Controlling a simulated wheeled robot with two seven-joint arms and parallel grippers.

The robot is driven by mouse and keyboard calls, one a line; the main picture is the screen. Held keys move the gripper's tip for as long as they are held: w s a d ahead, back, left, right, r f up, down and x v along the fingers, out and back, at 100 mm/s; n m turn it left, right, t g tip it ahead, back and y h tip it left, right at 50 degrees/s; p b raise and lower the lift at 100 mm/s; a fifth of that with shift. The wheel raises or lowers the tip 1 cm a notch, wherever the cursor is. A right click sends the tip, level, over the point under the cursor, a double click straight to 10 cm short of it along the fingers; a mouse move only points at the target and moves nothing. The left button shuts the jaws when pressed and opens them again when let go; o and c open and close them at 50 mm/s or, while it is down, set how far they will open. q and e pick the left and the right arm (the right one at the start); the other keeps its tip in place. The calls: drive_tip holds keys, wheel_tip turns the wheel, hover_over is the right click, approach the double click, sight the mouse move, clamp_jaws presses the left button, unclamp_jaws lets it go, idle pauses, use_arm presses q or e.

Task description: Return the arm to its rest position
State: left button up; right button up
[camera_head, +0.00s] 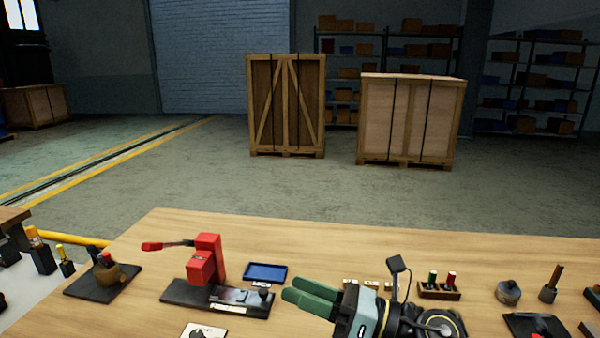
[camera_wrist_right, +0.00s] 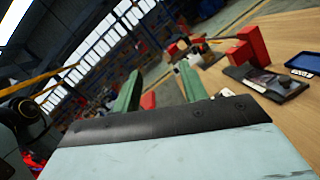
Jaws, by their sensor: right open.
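My right gripper (camera_head: 312,299) reaches in from the bottom right of the head view, over the wooden workbench (camera_head: 350,235). Its two green fingers point left. In the right wrist view the same gripper (camera_wrist_right: 158,90) shows its green fingers apart, with nothing between them. The red press (camera_head: 205,262) with its lever stands on a dark base to the left of the fingers, apart from them. It also shows in the right wrist view (camera_wrist_right: 250,50). My left gripper is not in view.
A blue tray (camera_head: 266,272) lies behind the fingers. A small rack (camera_head: 439,292) with red and green pieces stands to the right. A dark mat (camera_head: 85,288) with a brown part lies at the left. Wooden crates (camera_head: 286,105) stand on the floor beyond.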

drive_tip(key=w+d+f+m+t+h, duration=0.1)
drive_tip(key=d+m+t+h, duration=0.45)
drive_tip(key=m, duration=0.65)
drive_tip(key=w+d+f+m+t+h, duration=0.15)
drive_tip(key=d+m+t+h, duration=0.45)
drive_tip(key=m, duration=0.6)
drive_tip(key=s+d+f+m+g+h, duration=0.45)
drive_tip(key=d+f+m+h, duration=0.25)
drive_tip(key=f+m, duration=0.45)
drive_tip(key=s+d+f+m+g, duration=0.1)
drive_tip(key=s+f+m+g, duration=0.35)
drive_tip(key=s, duration=0.55)
drive_tip(key=s+d+f+m+g, duration=0.25)
drive_tip(key=s+f+g, duration=0.3)
drive_tip(key=s, duration=0.45)
wheel_tip(320, 180, down, 27)
drive_tip(key=s+g+b, duration=0.1)
drive_tip(key=s+g, duration=0.1)
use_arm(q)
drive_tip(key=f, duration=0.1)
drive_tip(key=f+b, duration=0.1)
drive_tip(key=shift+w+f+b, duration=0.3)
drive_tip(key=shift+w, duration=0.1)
use_arm(e)
drive_tip(key=s+d+f, duration=0.2)
drive_tip(key=s+f, duration=1.4)
drive_tip(key=shift+s+g, duration=0.35)
drive_tip(key=shift+g, duration=0.05)
